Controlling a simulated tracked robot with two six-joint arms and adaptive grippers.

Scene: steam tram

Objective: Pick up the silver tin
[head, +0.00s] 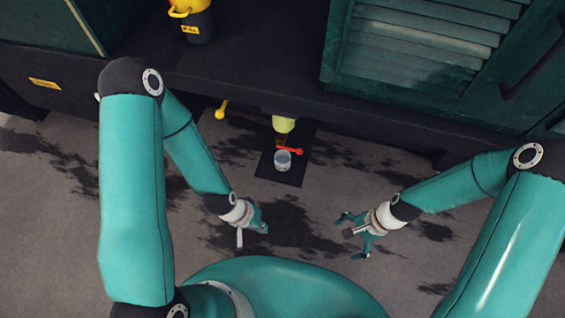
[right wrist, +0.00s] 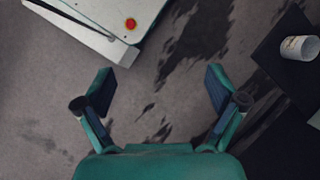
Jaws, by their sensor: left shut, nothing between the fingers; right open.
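The silver tin (head: 283,161) stands on a dark mat (head: 265,165) on the floor, just below a yellow-green fitting with a red lever. It also shows at the right edge of the right wrist view (right wrist: 300,47), with small yellowish marks on its side. My left gripper (head: 262,220) is shut and empty, nearer to me than the tin and a little to its left. My right gripper (head: 350,234) is open and empty, to the right of the tin and nearer to me. Its spread fingers (right wrist: 160,80) show in the right wrist view with bare floor between them.
The yellow-green fitting (head: 284,124) and its red lever (head: 289,150) hang close over the tin's far side. A yellow-knobbed lever (head: 221,110) sticks out to the left. The dark tram ledge (head: 260,70) runs behind, bearing a yellow and black container (head: 198,25). The stained floor in front is clear.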

